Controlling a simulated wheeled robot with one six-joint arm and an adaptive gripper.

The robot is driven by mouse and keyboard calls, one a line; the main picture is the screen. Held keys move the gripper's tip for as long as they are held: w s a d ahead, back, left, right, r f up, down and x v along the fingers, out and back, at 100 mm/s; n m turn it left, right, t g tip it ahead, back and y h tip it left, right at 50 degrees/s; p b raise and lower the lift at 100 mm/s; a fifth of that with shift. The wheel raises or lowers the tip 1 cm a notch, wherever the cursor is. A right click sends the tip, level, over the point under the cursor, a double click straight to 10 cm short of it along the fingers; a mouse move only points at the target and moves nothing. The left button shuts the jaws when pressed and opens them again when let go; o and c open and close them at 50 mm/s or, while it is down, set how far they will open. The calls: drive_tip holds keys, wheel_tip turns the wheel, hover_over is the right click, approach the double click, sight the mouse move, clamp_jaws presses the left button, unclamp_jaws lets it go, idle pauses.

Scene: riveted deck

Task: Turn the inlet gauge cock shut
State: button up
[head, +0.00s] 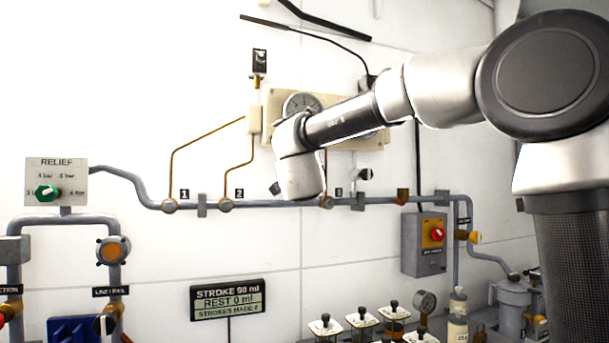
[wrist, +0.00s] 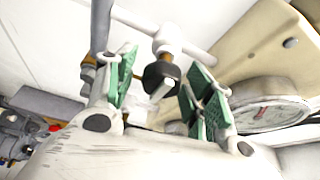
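In the wrist view, a cock with a dark faceted knob and a pale lever face (wrist: 160,78) sits on a short pipe fitting. I take it for the inlet gauge cock, but no label is readable. My gripper (wrist: 163,86) is open, with one green-padded finger on each side of the knob. A gap shows on both sides; how deep the knob sits between the pads is unclear. In the head view my wrist covers this spot. A round gauge (head: 301,104) on a cream board (head: 270,108) shows above my wrist.
Another dark-knobbed cock (head: 365,174) is right of my wrist. A grey pipe (head: 285,204) runs along the wall just behind and below. A grey switch box (head: 424,245) with a red knob is lower right.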

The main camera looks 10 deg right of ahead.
drive_tip(key=v, duration=1.2)
idle(0.3)
